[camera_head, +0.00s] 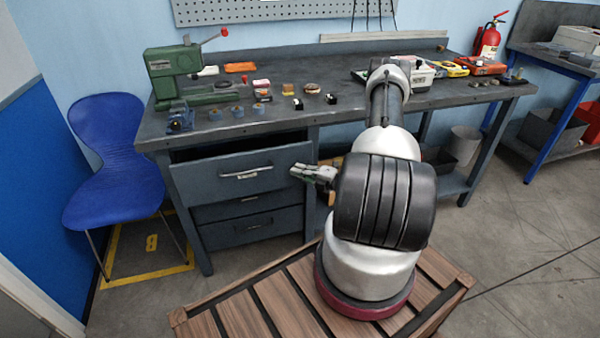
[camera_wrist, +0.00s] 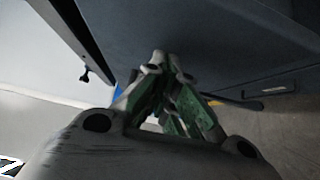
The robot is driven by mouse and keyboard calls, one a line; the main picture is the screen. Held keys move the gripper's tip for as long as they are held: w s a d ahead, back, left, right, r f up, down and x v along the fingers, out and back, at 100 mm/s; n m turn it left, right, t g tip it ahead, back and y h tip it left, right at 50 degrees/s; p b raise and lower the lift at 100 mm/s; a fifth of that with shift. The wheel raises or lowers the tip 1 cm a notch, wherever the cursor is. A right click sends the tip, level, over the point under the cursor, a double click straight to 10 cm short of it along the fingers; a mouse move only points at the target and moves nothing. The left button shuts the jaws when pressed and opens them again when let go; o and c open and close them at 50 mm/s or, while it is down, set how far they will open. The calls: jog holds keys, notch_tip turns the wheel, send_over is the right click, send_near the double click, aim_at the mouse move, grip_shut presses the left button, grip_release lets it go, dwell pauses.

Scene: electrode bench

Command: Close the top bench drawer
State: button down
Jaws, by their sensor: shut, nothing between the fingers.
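The top bench drawer (camera_head: 220,180) is pulled out from under the worktop, with a dark gap above its grey front. Its pale bar handle (camera_head: 246,172) runs across the middle of the front. My gripper (camera_head: 296,171) is shut and empty, close to the right end of the drawer front. In the wrist view the fingertips (camera_wrist: 166,64) meet in front of a dark grey-blue panel (camera_wrist: 215,35), apparently the drawer front. I cannot tell whether they touch it.
Two lower drawers (camera_head: 250,229) sit below and look shut. A blue chair (camera_head: 115,165) stands left of the bench. The worktop holds a green machine (camera_head: 172,75), small parts and a fire extinguisher (camera_head: 487,40) hangs behind at right.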

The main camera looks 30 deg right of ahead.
jog(key=shift+w, duration=0.1)
jog(key=w+d, duration=0.3)
jog(key=w, duration=0.6)
jog(key=shift+w+r, duration=0.15)
jog(key=shift+w, duration=0.2)
